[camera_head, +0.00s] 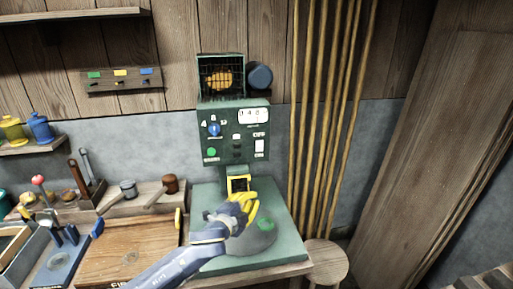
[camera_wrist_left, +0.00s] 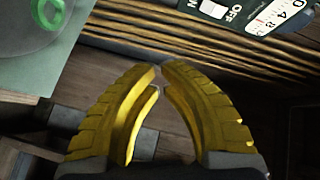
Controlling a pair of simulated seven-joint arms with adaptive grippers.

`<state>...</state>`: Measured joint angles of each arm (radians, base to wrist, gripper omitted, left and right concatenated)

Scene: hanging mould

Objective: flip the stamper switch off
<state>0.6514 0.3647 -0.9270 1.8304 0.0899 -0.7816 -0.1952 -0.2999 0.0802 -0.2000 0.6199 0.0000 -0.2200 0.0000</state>
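The green stamper (camera_head: 233,108) stands against the wall at the centre of the head view. Its white switch (camera_head: 259,147) is at the right of the front panel; I cannot tell its position. The switch also shows at the top edge of the left wrist view (camera_wrist_left: 212,9), partly cut off, beside OFF lettering. My left gripper (camera_head: 248,203), with yellow fingers, is below the panel, over the stamper's base and apart from the switch. In the left wrist view its fingertips (camera_wrist_left: 160,70) nearly meet, with nothing between them. My right gripper is not in view.
A blue knob (camera_head: 214,130) and a green button (camera_head: 211,152) are on the same panel. A round plate with a green piece (camera_head: 266,225) lies on the base. Long poles (camera_head: 325,120) and a stool (camera_head: 326,262) stand at the right. Mallets and a wooden board (camera_head: 125,255) are left.

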